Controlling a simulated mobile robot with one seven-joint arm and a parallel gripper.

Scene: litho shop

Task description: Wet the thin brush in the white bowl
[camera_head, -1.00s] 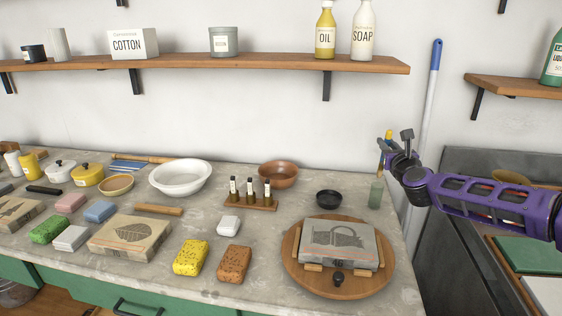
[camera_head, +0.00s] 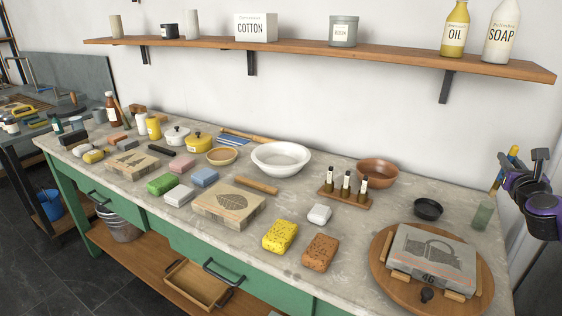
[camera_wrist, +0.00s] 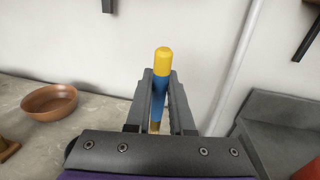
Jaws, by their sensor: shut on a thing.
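My gripper (camera_head: 522,172) is at the right edge of the head view, above the right end of the bench. It is shut on the thin brush (camera_wrist: 162,75), which has a yellow tip and a blue handle. In the wrist view the brush stands upright between the fingers; its lower end is hidden. The brush also shows in the head view (camera_head: 512,153). The white bowl (camera_head: 281,160) stands on the bench near the wall, well to the left of my gripper and apart from it. I cannot tell whether it holds water.
A brown bowl (camera_head: 377,171), a rack of small bottles (camera_head: 345,203), a small black bowl (camera_head: 428,209) and a greenish glass (camera_head: 483,215) stand between. A wooden turntable (camera_head: 380,268) bears a grey stone. The shelf (camera_head: 330,56) runs above the bench.

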